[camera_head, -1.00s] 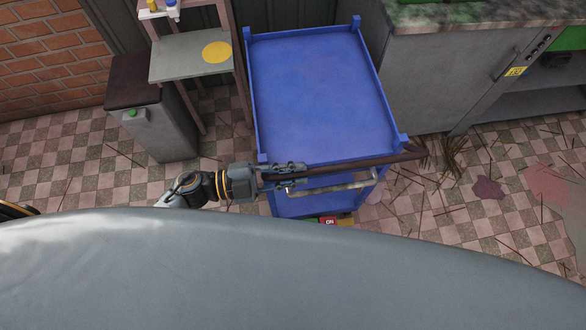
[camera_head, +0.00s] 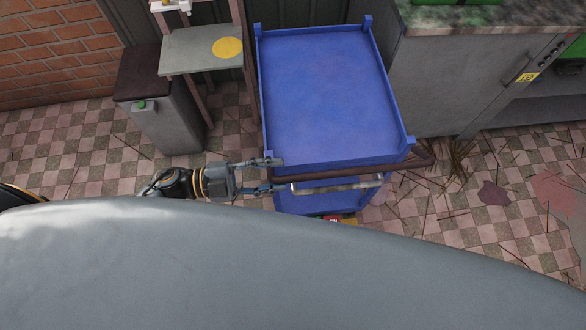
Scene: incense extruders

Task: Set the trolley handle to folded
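The blue trolley (camera_head: 325,95) stands in the middle, with a flat, raised-rim top and a lower blue part under its near edge. A dark brown bar (camera_head: 350,172) runs across its near side and bends back at the right corner. A paler, worn metal bar (camera_head: 338,189) lies just below it. I cannot tell whether these bars form one handle, or how far it is folded. My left gripper (camera_head: 280,175) is open at the bars' left end, one finger above and one below the brown bar's end. My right gripper is not in view.
A grey bin with a dark lid (camera_head: 160,110) and a small shelf (camera_head: 200,52) stand to the left. A grey cabinet (camera_head: 450,75) stands close on the right. Thin sticks and stains lie on the checkered floor (camera_head: 465,205) at right.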

